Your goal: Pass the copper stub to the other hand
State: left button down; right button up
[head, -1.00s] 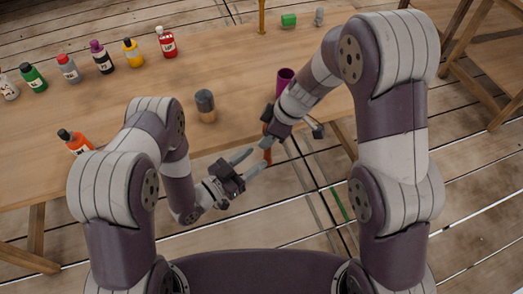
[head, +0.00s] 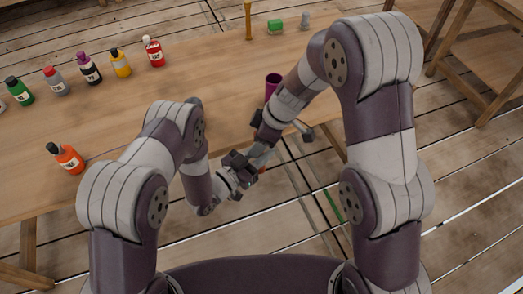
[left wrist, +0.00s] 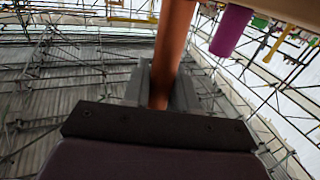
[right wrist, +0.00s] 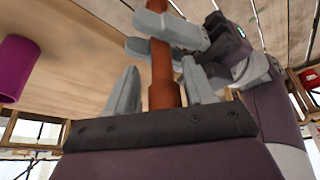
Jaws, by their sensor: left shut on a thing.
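The copper stub (right wrist: 162,75) is a reddish-brown rod with a thicker lower part, standing between both grippers. My left gripper (left wrist: 162,85) is shut on it; in the right wrist view the left fingers (right wrist: 170,28) close around its thinner part. My right gripper (right wrist: 160,88) is open, its fingers on either side of the thicker part with a gap showing at the left finger. In the head view the left gripper (head: 250,160) and right gripper (head: 262,148) meet at the table's front edge, and the stub is mostly hidden behind them.
A purple cup (head: 272,85) stands on the wooden table (head: 200,70) just beyond my right gripper. The floor in front of the table is open.

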jog(key=shift+o, duration=0.4)
jog(key=w+d+r+m+t+y, duration=0.1)
jog(key=d+r+m+t, duration=0.25)
jog(key=r, duration=0.45)
jog(key=d+r+m+t+y, duration=0.1)
jog(key=d+r+m+t, duration=0.2)
jog(key=r, duration=0.5)
jog(key=s+d+f+m+g+h, duration=0.2)
jog(key=s+d+f+m+h, duration=0.45)
jog(key=d+m, duration=0.3)
jog(key=s+f+n+g, duration=0.1)
jog(key=s+f+g, duration=0.3)
jog(key=s, duration=0.5)
jog(key=shift+s, duration=0.35)
